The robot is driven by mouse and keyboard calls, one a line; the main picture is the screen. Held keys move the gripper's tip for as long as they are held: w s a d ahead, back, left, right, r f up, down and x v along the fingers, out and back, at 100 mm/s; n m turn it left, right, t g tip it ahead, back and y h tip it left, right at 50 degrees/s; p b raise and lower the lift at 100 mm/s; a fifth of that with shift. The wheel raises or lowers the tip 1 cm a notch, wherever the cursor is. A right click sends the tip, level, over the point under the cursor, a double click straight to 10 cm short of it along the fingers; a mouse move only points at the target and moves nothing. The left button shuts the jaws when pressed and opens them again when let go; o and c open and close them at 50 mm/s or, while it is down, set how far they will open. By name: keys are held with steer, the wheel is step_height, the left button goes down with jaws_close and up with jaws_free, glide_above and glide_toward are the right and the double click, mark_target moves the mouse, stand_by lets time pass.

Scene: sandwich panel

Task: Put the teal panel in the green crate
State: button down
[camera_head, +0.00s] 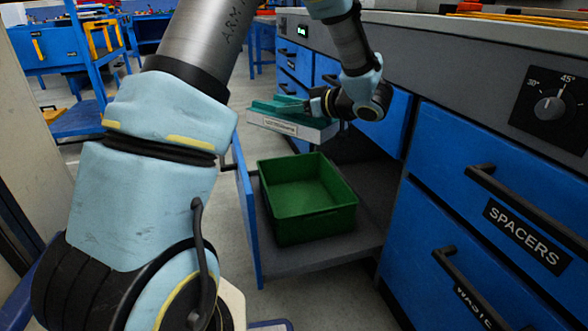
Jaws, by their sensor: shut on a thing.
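The teal panel (272,107) is in the air near the middle of the view, with a teal top and a pale front side that carries a small label. My gripper (313,105) is shut on its right part; the fingertips are small and partly hidden by the panel and wrist. The green crate (318,226) stands below the panel in an open blue drawer. Its visible inside is empty. The panel appears above the crate's far end, apart from it; the exact height is unclear.
The drawer's blue front (245,215) rises on the left of the crate. Blue cabinet fronts (445,185) with black handles stand close on the right, under a grey worktop. A blue rack (85,75) stands at the back left.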

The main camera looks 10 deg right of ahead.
step_height(320, 180, down, 28)
steer(key=b, duration=1.1)
steer(key=shift+r, duration=0.25)
steer(key=c, duration=0.7)
jaws_free()
steer(key=shift+o, duration=0.2)
steer(key=shift+f, duration=0.15)
